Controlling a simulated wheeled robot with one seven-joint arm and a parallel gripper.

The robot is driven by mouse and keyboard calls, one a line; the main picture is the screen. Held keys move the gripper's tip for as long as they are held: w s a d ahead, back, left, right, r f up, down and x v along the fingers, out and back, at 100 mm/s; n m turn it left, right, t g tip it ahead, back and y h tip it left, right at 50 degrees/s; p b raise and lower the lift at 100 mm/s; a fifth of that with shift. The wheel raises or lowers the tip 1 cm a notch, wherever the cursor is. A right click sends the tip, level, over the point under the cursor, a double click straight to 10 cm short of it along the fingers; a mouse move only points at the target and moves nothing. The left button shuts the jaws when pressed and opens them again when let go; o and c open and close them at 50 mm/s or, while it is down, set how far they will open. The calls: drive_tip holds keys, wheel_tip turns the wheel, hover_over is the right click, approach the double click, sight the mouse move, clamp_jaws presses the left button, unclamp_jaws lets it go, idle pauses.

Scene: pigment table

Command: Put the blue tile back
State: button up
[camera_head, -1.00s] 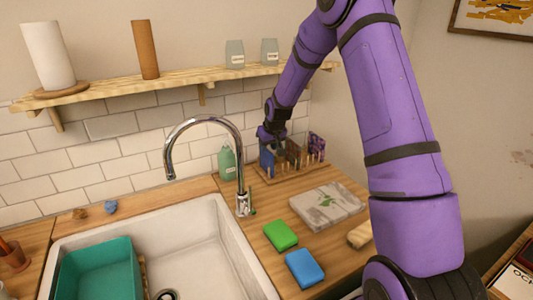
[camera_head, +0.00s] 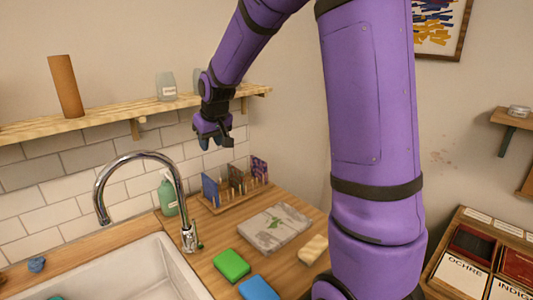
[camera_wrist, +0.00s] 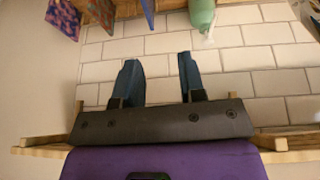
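The blue tile (camera_head: 210,190) stands upright at the left end of the wooden rack (camera_head: 232,203) on the counter. A brown-looking tile (camera_head: 236,174) and a purple patterned tile (camera_head: 259,168) stand to its right. In the wrist view, the blue tile (camera_wrist: 148,12) shows only in part at the top edge. My gripper (camera_head: 211,146) is above the rack, apart from the tiles. In the wrist view its two dark blue fingers (camera_wrist: 157,62) are spread, with only wall tiles visible between them.
A green bottle (camera_head: 167,196) and the faucet (camera_head: 187,235) stand left of the rack. A grey patterned slab (camera_head: 262,240), a green sponge (camera_head: 231,265) and a blue sponge (camera_head: 258,288) lie in front. A labelled box (camera_head: 453,278) is at the lower right.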

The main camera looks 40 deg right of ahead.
drive_tip(key=s+a+r, duration=0.2)
drive_tip(key=s+r, duration=0.3)
drive_tip(key=s, duration=0.4)
drive_tip(key=s+a+r, duration=0.3)
drive_tip(key=s+r, duration=0.2)
drive_tip(key=s, duration=0.3)
drive_tip(key=s+a, duration=0.1)
drive_tip(key=s, duration=1.4)
drive_tip(key=shift+s+a+f+t, duration=0.2)
drive_tip(key=shift+s+a+t, duration=0.1)
drive_tip(key=shift+s+a, duration=0.1)
